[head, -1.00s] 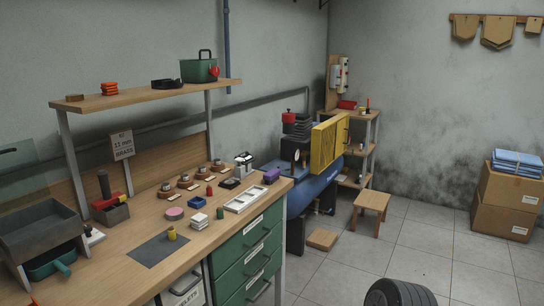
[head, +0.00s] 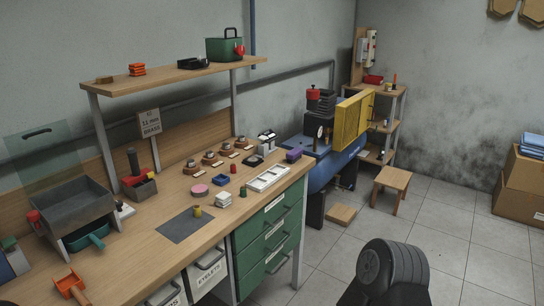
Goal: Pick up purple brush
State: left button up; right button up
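A small purple block-shaped thing (head: 293,155), which looks like the purple brush, lies at the far right corner of the wooden workbench (head: 140,262). It is beside a white divided tray (head: 268,178). Its bristles are too small to make out. Neither of my grippers shows in the head view, and nothing is seen touching the purple thing.
The bench has green drawers (head: 268,225) below and a shelf (head: 180,75) above. A grey bin (head: 75,215) stands at left. A blue compressor (head: 325,170) is behind the bench end.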

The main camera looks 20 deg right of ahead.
aim_at(295, 155)
jog(key=i+l+u, duration=0.1)
jog(key=u, duration=0.3)
jog(key=l+u, duration=0.4)
jog(key=i+l+u, duration=0.1)
jog(key=u, duration=0.3)
jog(key=l+u, duration=0.15)
jog(key=l, duration=0.35)
jog(key=l+u, duration=0.1)
jog(key=l, duration=0.35)
jog(key=k+l+u, duration=0.15)
jog(key=l, duration=0.35)
jog(key=l+u, duration=0.1)
jog(key=l, duration=0.4)
jog(key=k+l+u, duration=0.15)
jog(key=l, duration=0.3)
jog(key=l+u, duration=0.1)
jog(key=l, duration=0.4)
jog(key=k+l, duration=0.1)
jog(key=l, duration=0.25)
jog(key=k+l, duration=0.1)
jog(key=l, duration=0.3)
jog(key=k+l, duration=0.1)
jog(key=l, duration=0.25)
